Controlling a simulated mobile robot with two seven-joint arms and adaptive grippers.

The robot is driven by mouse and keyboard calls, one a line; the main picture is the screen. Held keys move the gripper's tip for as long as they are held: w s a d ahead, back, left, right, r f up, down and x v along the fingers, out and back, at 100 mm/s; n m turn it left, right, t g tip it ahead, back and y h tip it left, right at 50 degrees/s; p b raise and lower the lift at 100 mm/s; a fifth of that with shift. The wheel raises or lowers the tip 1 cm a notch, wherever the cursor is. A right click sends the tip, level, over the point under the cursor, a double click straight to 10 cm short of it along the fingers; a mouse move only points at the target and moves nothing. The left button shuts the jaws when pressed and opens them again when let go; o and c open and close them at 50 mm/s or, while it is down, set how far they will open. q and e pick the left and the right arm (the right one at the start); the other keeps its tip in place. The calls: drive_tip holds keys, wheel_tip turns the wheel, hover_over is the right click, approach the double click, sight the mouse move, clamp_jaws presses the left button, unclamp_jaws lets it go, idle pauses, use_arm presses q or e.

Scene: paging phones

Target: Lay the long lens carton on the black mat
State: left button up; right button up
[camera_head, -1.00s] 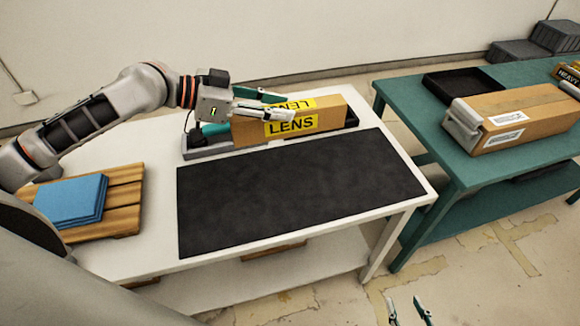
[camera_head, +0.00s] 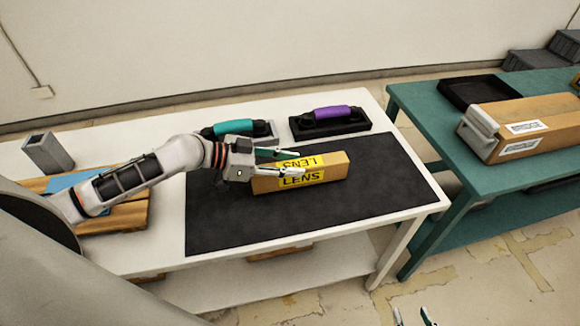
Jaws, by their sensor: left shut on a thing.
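The long lens carton (camera_head: 327,172) is a tan box with yellow LENS labels. It is over the upper middle of the black mat (camera_head: 300,218), lengthwise across it; I cannot tell whether it touches the mat. My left gripper (camera_head: 280,163) is shut on the carton near its left part, with fingers on either side. My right gripper (camera_head: 412,318) shows only its fingertips at the bottom edge, apart and empty, over the floor.
Behind the mat on the white table (camera_head: 130,140) stand a teal-handled tool (camera_head: 232,127) and a purple-handled one (camera_head: 331,114). A wooden board with blue cloths (camera_head: 62,181) and a grey holder (camera_head: 48,152) are at left. A green table (camera_head: 425,110) bears a big carton (camera_head: 535,112) and black tray (camera_head: 475,90).

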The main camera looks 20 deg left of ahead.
use_arm(q)
drive_tip(key=shift+f, duration=0.55)
drive_tip(key=shift+f, duration=0.15)
drive_tip(key=o, duration=1.3)
